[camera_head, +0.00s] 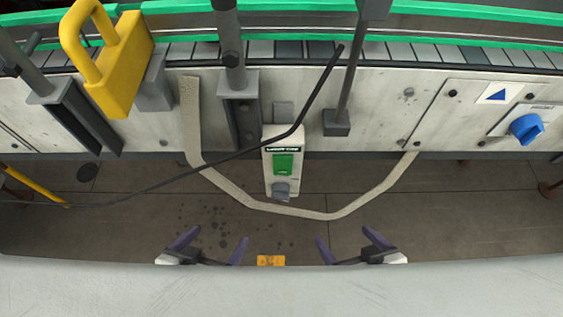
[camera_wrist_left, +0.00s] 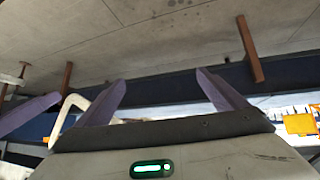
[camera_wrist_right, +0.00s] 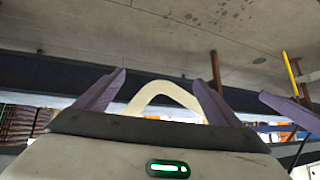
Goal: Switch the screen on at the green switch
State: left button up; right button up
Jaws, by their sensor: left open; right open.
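The green switch (camera_head: 283,163) is on the front of a narrow white box (camera_head: 269,178) at the middle of the machine front. A dark label strip is above the switch and a grey knob (camera_head: 281,190) below it. I cannot make out a screen. My left gripper (camera_head: 216,241) is open and empty, below and left of the box. My right gripper (camera_head: 346,239) is open and empty, below and right of it. Both are apart from the switch. Open fingers also show in the left wrist view (camera_wrist_left: 160,78) and the right wrist view (camera_wrist_right: 167,66).
A beige band (camera_head: 315,214) loops below the box. A black cable (camera_head: 225,159) runs across the panel to the left. A yellow padlock (camera_head: 121,65) is at upper left, a blue rotary knob (camera_head: 526,128) at right. Green rails and a conveyor lie behind. Floor in front is mostly clear.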

aim_at(283, 163)
jog(key=z, duration=1.3)
jog(key=k, duration=0.95)
jog(key=u, duration=1.75)
